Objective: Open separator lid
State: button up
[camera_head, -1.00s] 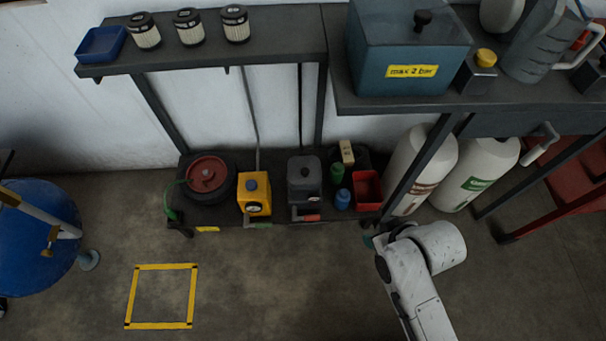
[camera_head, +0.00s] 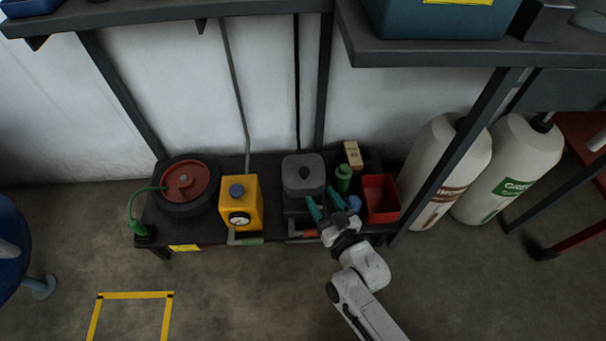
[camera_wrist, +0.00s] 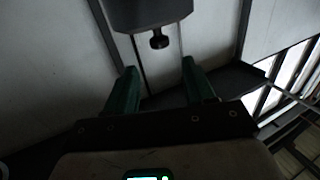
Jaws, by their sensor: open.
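A dark grey box-shaped unit (camera_head: 303,178), which I take to be the separator, stands on the low bench with its lid shut. A small knob shows on its top, and a red-tipped handle (camera_head: 310,233) is at its lower front. My gripper (camera_head: 325,203) has its teal fingers apart, at the right front of this unit. I cannot tell whether they touch it. In the wrist view, the open fingers (camera_wrist: 160,68) hold nothing, and a dark grey body (camera_wrist: 148,14) with a dark knob (camera_wrist: 159,40) lies beyond them.
A yellow unit with a gauge (camera_head: 240,205) and a black drum with a red top (camera_head: 187,184) stand left. A green bottle (camera_head: 343,178), blue item (camera_head: 354,203) and red bin (camera_head: 381,197) crowd the right. A shelf post and white cylinders (camera_head: 441,170) are further right.

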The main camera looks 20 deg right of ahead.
aim_at(307, 175)
jog(key=w+b, duration=0.1)
jog(key=w, duration=0.2)
jog(key=w+b, duration=0.1)
jog(key=w, duration=0.2)
jog(key=w+b, duration=0.1)
jog(key=w, duration=0.2)
jog(key=shift+a, duration=0.35)
jog(key=shift+w+b, duration=0.35)
jog(key=shift+w, duration=0.4)
grip_shut()
